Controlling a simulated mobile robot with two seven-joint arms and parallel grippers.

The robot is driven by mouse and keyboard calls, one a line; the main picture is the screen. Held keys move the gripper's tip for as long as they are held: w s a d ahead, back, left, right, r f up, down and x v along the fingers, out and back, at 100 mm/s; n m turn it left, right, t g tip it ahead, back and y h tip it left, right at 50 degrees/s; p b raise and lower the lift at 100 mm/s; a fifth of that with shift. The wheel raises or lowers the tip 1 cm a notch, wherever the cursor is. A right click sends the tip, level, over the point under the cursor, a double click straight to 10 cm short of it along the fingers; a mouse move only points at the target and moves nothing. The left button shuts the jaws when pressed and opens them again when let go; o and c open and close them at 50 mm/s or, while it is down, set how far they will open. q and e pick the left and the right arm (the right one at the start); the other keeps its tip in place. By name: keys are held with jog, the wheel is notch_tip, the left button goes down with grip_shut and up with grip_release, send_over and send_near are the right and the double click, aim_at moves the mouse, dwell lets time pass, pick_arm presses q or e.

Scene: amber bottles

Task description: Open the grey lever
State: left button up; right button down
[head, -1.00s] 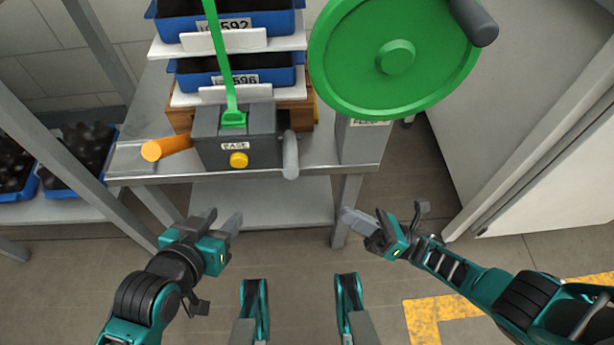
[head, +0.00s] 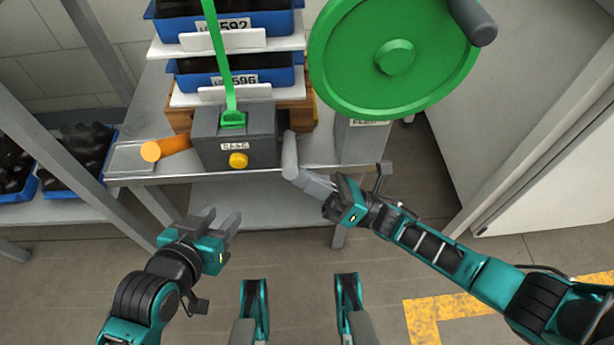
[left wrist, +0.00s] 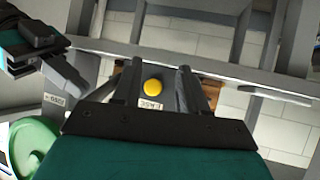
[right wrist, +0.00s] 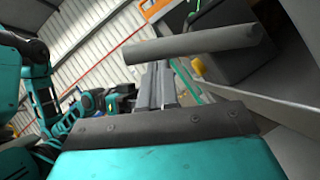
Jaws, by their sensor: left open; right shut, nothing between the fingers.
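The grey lever (head: 289,155) is a short rounded bar on the right side of a dark grey box (head: 262,150). In the head view it points down toward me. In the right wrist view the lever (right wrist: 205,40) runs across just beyond the fingertips. My right gripper (head: 298,175) is shut and empty, its fingertips at the lever's lower end. I cannot tell whether they touch. My left gripper (head: 221,220) is open and empty, low in front of the table and left of the lever.
The box has a yellow button (head: 238,160) and a green lever (head: 228,75) on top. An orange handle (head: 166,148) sticks out to its left. A large green wheel (head: 350,60) stands at right. Blue crates (head: 270,76) are stacked behind. The grey table edge (head: 200,175) runs below the box.

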pick_arm(q)
jog(key=shift+s, duration=0.2)
pick_arm(e)
jog(key=shift+r, duration=0.15)
pick_arm(q)
notch_tip(320, 180, up, 9)
jog(key=a+p, duration=0.2)
jog(key=p, duration=1)
jog(key=shift+s+y, duration=0.15)
jog(key=shift+y, duration=0.25)
pick_arm(e)
jog(key=w+r+m+t+h, duration=0.3)
jog(key=r+m+h, duration=0.2)
jog(key=m, duration=0.6)
notch_tip(320, 180, up, 2)
jog(key=shift+w+t+h, duration=0.35)
jog(key=shift+t+h, duration=0.05)
pick_arm(q)
jog(key=shift+d+p, duration=0.1)
jog(key=shift+p, duration=0.2)
pick_arm(e)
jog(key=shift+m, duration=0.3)
pick_arm(q)
jog(key=shift+w+d+r, duration=0.1)
jog(key=shift+w+r, duration=0.05)
jog(key=shift+w, duration=0.1)
pick_arm(e)
jog(key=shift+f, duration=0.1)
